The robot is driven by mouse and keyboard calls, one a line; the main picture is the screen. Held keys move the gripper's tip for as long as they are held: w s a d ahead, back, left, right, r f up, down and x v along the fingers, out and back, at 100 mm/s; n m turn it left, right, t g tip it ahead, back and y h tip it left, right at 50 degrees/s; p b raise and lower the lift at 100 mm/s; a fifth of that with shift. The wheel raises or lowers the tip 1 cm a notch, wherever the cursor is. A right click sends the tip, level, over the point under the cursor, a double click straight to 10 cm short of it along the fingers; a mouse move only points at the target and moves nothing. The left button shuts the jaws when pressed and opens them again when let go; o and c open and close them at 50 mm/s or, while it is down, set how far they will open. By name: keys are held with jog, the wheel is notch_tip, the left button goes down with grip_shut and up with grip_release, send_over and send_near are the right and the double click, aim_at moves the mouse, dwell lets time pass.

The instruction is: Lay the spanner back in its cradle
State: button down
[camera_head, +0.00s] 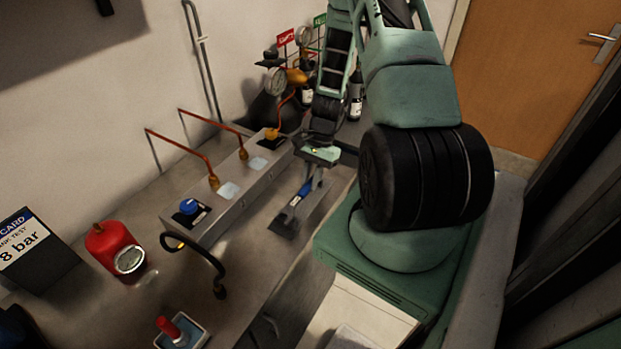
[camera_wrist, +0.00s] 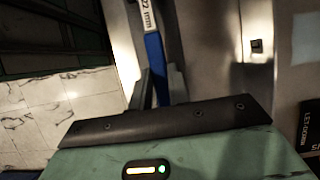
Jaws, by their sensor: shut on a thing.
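My gripper (camera_head: 308,182) is shut on the spanner's blue handle (camera_head: 303,190) above the front part of the bench. In the wrist view the spanner (camera_wrist: 153,58) stands between my fingers (camera_wrist: 158,88), with its blue grip and a pale part marked "22 mm". A dark flat piece (camera_head: 284,229) lies below and in front of the spanner and may be the cradle. I cannot tell whether the spanner touches it. The spanner's far end is out of the wrist view.
A grey manifold block (camera_head: 226,212) with a blue knob (camera_head: 189,206) and copper pipes runs close to the left of my gripper. Gauges and bottles stand behind.

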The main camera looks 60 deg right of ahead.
jog(key=shift+f+b, duration=0.35)
jog(key=shift+f, duration=0.25)
jog(key=c, duration=1.3)
grip_release()
jog(key=shift+o, duration=0.2)
jog(key=b+v, duration=0.3)
jog(key=v, duration=1.4)
jog(key=shift+r, duration=0.25)
